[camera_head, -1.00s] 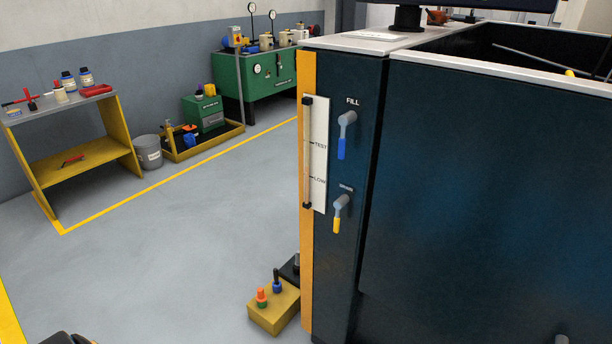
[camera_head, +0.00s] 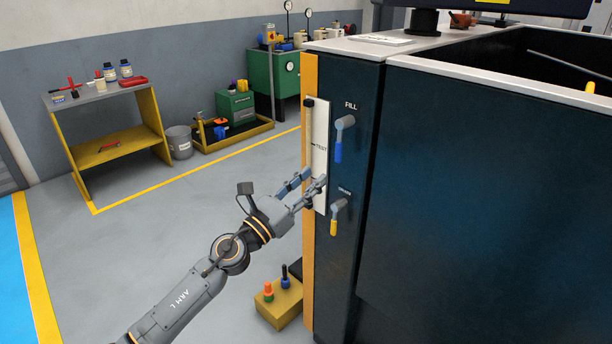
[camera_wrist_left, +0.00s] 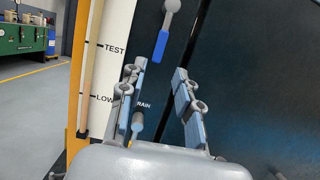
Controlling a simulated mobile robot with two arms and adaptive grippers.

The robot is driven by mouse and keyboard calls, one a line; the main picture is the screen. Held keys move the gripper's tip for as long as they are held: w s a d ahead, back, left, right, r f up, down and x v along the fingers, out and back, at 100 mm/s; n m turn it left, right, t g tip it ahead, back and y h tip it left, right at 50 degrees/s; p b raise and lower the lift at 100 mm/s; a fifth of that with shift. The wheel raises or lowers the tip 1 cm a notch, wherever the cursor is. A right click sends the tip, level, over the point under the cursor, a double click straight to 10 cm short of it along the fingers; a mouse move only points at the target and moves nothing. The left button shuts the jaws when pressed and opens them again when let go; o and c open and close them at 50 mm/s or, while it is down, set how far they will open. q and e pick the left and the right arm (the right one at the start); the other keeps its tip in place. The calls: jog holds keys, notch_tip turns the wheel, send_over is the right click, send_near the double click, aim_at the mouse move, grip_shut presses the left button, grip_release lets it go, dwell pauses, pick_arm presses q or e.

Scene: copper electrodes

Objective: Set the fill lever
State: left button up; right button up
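The fill lever (camera_head: 340,140) has a grey hub and a blue handle that hangs down under the FILL label on the dark tank's narrow face. It also shows in the left wrist view (camera_wrist_left: 162,42), ahead of and above the fingers. The drain lever (camera_head: 337,216) with a yellow handle hangs lower down; its label is partly hidden by a finger in the left wrist view. My left gripper (camera_head: 312,182) is open and empty, in front of the level gauge and below the blue handle, apart from it. My right gripper is not in view.
The level gauge (camera_head: 320,142) with TEST and LOW marks stands left of the levers. A yellow box (camera_head: 279,305) with coloured knobs sits on the floor at the tank's foot. A yellow bench (camera_head: 112,140) stands at the left. The floor between is clear.

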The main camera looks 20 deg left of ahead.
aim_at(337, 154)
pick_arm(q)
jog(key=p+x, duration=0.1)
jog(key=x, duration=0.6)
jog(key=shift+w+r+p, duration=0.25)
jog(key=shift+p, duration=0.1)
jog(key=shift+w+d, duration=0.1)
jog(key=shift+w, duration=0.2)
jog(key=shift+w+d+r, duration=0.1)
jog(key=shift+w+d, duration=0.05)
jog(key=shift+w, duration=0.1)
grip_shut()
